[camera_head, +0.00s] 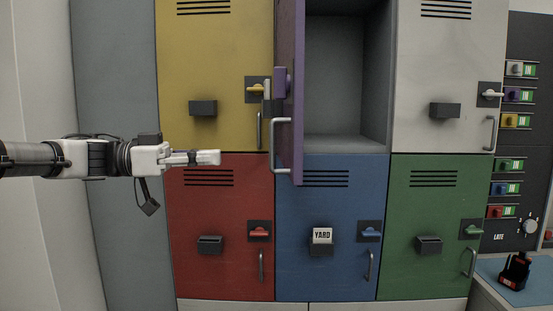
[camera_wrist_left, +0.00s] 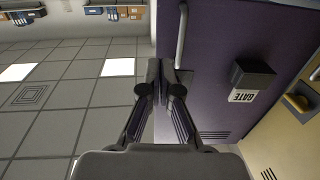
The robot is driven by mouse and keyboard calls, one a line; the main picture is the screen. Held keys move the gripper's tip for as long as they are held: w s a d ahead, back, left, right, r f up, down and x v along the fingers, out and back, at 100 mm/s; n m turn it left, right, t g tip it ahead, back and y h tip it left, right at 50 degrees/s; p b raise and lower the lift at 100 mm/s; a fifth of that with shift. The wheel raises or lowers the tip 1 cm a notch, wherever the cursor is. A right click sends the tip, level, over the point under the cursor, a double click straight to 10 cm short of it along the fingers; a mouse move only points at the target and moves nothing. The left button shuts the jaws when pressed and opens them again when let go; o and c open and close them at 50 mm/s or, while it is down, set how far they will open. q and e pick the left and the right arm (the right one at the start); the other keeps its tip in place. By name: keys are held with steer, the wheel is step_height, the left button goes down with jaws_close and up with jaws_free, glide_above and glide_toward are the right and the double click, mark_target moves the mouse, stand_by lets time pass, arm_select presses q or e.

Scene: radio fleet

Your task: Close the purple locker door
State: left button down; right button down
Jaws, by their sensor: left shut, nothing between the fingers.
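The purple locker door (camera_head: 291,95) stands wide open in the head view, seen nearly edge-on, at the left side of its open grey compartment (camera_head: 335,75). Its long pale handle (camera_head: 273,148) sticks out on the left. The left wrist view shows the purple door face (camera_wrist_left: 215,50) with its bar handle (camera_wrist_left: 182,35) and a dark box marked GATE (camera_wrist_left: 249,80). My left gripper (camera_head: 219,157) is shut and empty, left of the door and below the yellow locker's lower edge. In the wrist view its fingertips (camera_wrist_left: 164,72) appear close to the door face; contact cannot be told. My right gripper is not in view.
Closed lockers surround the opening: yellow (camera_head: 230,60), white (camera_head: 450,60), red (camera_head: 225,220), blue (camera_head: 325,210) and green (camera_head: 435,205). Their handles and latches protrude. A dark panel (camera_head: 525,150) and a blue-topped counter (camera_head: 495,268) with a black device (camera_head: 515,271) are at the right.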

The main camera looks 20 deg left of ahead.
mark_target(293, 157)
arm_select(q)
steer(key=p+x, duration=0.3)
steer(key=x, duration=0.9)
steer(key=shift+w+d+f, duration=0.1)
steer(key=shift+w+d, duration=0.2)
steer(key=shift+d, duration=0.1)
steer(key=shift+s+a, duration=0.1)
steer(key=shift+s, duration=0.05)
